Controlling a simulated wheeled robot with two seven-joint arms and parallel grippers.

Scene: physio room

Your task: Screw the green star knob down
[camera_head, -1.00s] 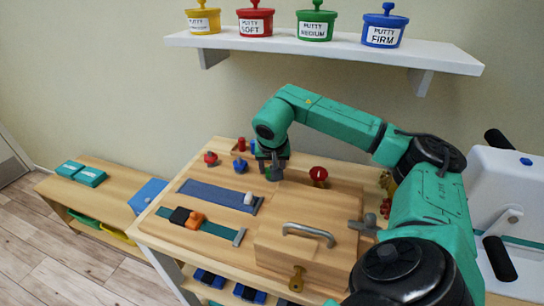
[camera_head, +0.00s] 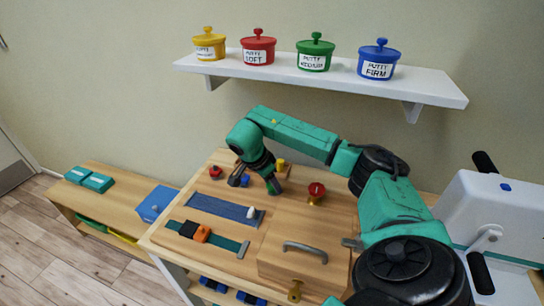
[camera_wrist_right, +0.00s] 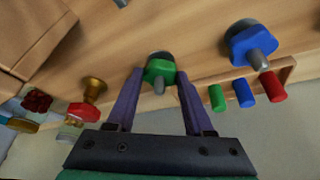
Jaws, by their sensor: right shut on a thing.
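The green star knob (camera_wrist_right: 159,70) sits on its grey stud on the wooden board, between the two fingers of my right gripper (camera_wrist_right: 160,78) in the wrist view. The fingers are shut on its sides. In the head view the knob (camera_head: 274,187) is small and partly covered by my right gripper (camera_head: 272,182), at the board's back edge. I cannot tell how far down the stud it sits. My left gripper is not in view.
A blue knob on a grey stud (camera_wrist_right: 249,45) stands close by, with green, blue and red pegs (camera_wrist_right: 243,92) near it. On the other side is a red knob (camera_head: 316,191). A wooden box with a grey handle (camera_head: 304,249) stands nearer. A shelf (camera_head: 330,77) with putty pots hangs above.

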